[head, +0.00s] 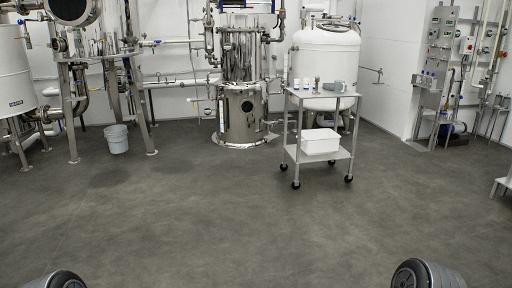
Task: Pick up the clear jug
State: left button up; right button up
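A small, clear, greyish jug (337,87) appears to stand on the top shelf of a wheeled metal cart (322,95), towards the right side of that shelf. It is far off and small, so I cannot make out its handle or whether anything is in it. Only rounded parts of my two arms show at the bottom left and bottom right edges. Neither of my grippers is in view, and both arms are far from the cart.
Small white containers (301,84) and a dark slim item (317,84) share the top shelf. A white bin (320,141) sits on the lower shelf. Tanks stand behind, with a grey bucket (117,138) at the left. The grey floor (240,215) before the cart is clear.

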aim_at(339, 84)
jog(key=i+l+z, duration=0.2)
jog(key=i, duration=0.3)
jog(key=i+j+z, duration=0.2)
jog(key=i, duration=0.3)
jog(key=i+z, duration=0.2)
jog(key=i, duration=0.35)
jog(key=i+j+z, duration=0.2)
jog(key=i, duration=0.3)
jog(key=i+j+z, duration=0.2)
jog(key=i, duration=0.3)
jog(key=i+z, duration=0.1)
jog(key=i, duration=2.15)
jog(key=i+z, duration=0.15)
jog(key=i, duration=0.95)
jog(key=i+j+z, duration=0.15)
jog(key=i, duration=0.25)
jog(key=i+j+z, duration=0.15)
jog(key=i+j, duration=0.2)
